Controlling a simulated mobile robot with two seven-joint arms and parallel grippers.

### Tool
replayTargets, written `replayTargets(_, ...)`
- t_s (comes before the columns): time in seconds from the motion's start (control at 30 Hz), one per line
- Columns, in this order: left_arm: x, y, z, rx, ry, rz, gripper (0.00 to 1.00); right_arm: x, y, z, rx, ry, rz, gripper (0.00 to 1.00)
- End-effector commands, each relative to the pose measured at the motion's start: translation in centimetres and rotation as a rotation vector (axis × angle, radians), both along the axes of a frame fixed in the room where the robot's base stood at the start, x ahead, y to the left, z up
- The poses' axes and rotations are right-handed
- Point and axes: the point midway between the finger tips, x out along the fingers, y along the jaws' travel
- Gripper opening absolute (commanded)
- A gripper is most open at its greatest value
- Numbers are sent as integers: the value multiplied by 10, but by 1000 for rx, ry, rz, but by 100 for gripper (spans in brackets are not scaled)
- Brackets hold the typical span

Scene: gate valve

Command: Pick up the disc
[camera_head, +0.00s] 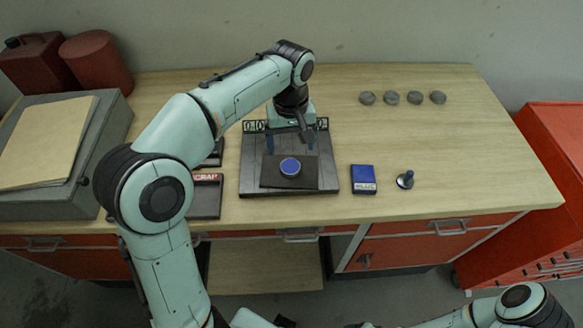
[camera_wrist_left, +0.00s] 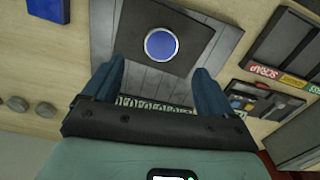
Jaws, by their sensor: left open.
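A round disc (camera_head: 290,166) with a blue top and a pale metal rim lies on a dark square plate (camera_head: 271,181) at the middle of the bench. It also shows in the left wrist view (camera_wrist_left: 161,44), beyond the fingertips. My left gripper (camera_head: 290,142) is above the back part of the dark grey slatted base (camera_head: 247,168) under the plate. Its two blue fingers are spread apart and empty, also in the left wrist view (camera_wrist_left: 158,68). The fingers are apart from the disc. My right gripper cannot be made out; only part of my right arm shows at the bottom edge.
Several grey discs (camera_head: 391,98) lie at the back right. A tray labelled SCRAP (camera_head: 207,195) is at the left. The bench's right side is mostly clear.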

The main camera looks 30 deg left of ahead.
Motion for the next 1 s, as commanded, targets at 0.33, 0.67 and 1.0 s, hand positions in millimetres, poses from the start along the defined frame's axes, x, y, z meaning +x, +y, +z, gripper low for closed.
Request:
replayTargets(0.33, -1, 0, -35, 0, 1, 0, 86, -6, 0, -8, 0, 6, 1, 74)
replayTargets(0.67, -4, 0, -77, 0, 0, 0, 86, -11, 0, -15, 1, 12, 1, 74)
replayTargets(1.0, -4, 0, -78, 0, -1, 0, 60, -10, 0, -15, 0, 11, 0, 74)
